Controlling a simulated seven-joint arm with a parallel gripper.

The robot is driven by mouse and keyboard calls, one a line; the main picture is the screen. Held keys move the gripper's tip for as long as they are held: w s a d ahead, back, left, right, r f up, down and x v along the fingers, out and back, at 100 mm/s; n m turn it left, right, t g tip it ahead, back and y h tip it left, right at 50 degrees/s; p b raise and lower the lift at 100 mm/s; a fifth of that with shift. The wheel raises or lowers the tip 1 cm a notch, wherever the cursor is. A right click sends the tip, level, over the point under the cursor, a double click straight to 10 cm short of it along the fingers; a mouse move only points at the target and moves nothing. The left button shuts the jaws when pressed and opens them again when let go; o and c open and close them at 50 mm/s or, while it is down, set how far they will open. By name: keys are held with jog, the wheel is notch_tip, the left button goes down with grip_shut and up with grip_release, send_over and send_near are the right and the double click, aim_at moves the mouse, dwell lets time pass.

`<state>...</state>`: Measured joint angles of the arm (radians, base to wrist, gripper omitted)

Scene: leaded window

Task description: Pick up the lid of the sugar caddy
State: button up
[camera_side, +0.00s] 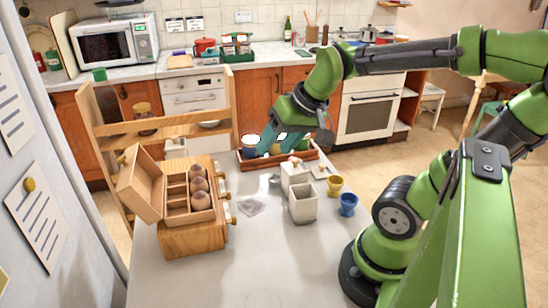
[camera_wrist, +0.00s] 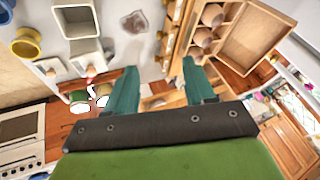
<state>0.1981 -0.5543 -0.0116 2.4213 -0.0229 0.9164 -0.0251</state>
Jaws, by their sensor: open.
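An open, white, square caddy (camera_side: 302,205) stands on the table right of centre; it also shows at the top of the wrist view (camera_wrist: 76,20). Behind it is a second white caddy (camera_side: 293,174) with a knobbed lid on top. A small flat white lid (camera_side: 321,172) with a knob appears to lie beside it. I cannot tell for sure which lid belongs to the sugar caddy. My gripper (camera_side: 274,146) is open and empty, above the far end of the table, apart from the caddies. In the wrist view its teal fingers (camera_wrist: 159,72) are spread with nothing between them.
A wooden tray (camera_side: 260,163) of jars sits at the table's far edge, partly behind my fingers. A yellow cup (camera_side: 334,186) and a blue cup (camera_side: 347,205) stand right of the caddies. A wooden box (camera_side: 193,236) with an open lid stands left. The front table is clear.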

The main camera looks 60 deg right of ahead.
jog(key=w+d+f+n+g+h, duration=0.1)
jog(key=w+d+f+g, duration=0.15)
jog(key=d, duration=1.25)
jog(key=n+g, duration=0.4)
jog(key=n, duration=0.7)
send_over(322, 165)
jog(key=shift+t, duration=0.25)
jog(key=f, duration=1.4)
jog(key=shift+w+d, duration=0.3)
jog(key=shift+w, duration=0.1)
jog(key=f, duration=0.2)
jog(key=s+f, duration=0.1)
jog(key=f, duration=0.1)
jog(key=shift+a+f, duration=0.1)
jog(key=shift+a, duration=0.15)
jog(key=shift+f, duration=0.45)
jog(key=shift+w, duration=0.1)
